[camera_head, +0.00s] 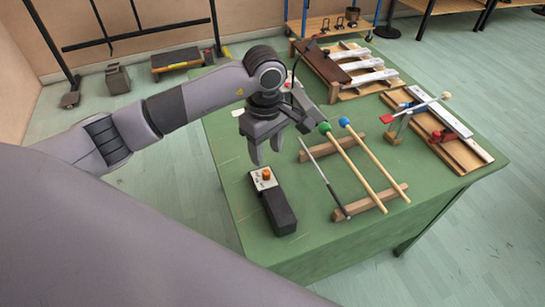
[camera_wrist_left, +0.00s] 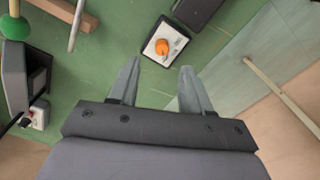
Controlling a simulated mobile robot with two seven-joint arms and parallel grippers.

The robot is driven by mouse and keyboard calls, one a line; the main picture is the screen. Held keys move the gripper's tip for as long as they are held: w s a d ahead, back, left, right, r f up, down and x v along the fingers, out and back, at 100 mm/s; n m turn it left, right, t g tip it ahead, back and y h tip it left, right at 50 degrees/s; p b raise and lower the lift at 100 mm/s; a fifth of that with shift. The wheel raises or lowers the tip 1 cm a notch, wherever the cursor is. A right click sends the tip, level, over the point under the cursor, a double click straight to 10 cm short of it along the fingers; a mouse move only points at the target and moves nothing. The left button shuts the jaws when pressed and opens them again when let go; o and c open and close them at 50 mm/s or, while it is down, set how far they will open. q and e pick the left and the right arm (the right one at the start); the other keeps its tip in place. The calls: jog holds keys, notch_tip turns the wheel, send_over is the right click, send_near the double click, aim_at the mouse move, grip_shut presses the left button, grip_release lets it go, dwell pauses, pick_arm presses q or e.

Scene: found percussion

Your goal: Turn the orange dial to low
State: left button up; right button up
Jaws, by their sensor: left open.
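The orange dial (camera_head: 266,174) sits on a small white panel (camera_head: 258,184) at one end of a dark box (camera_head: 280,213) on the green table. In the left wrist view the dial (camera_wrist_left: 162,47) sits just beyond and between the fingertips, on its white panel (camera_wrist_left: 172,32). The panel's markings are too small to read. My left gripper (camera_head: 267,162) points down above the table near the dial, open and empty, apart from the dial. It also shows in the left wrist view (camera_wrist_left: 158,68). My right gripper is out of view.
Mallets with a green head (camera_head: 325,128) and a blue head (camera_head: 344,121) and a thin rod (camera_head: 322,176) rest on wooden bars right of the dial. Wooden frames with white bars (camera_head: 365,77) stand at the back. The table's left edge is close to the dial.

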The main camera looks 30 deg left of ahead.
aim_at(266, 171)
pick_arm(q)
notch_tip(266, 171, down, 7)
jog(key=shift+s+r+p, duration=0.15)
jog(key=shift+r+p, duration=0.05)
jog(key=shift+p, duration=0.1)
grip_shut()
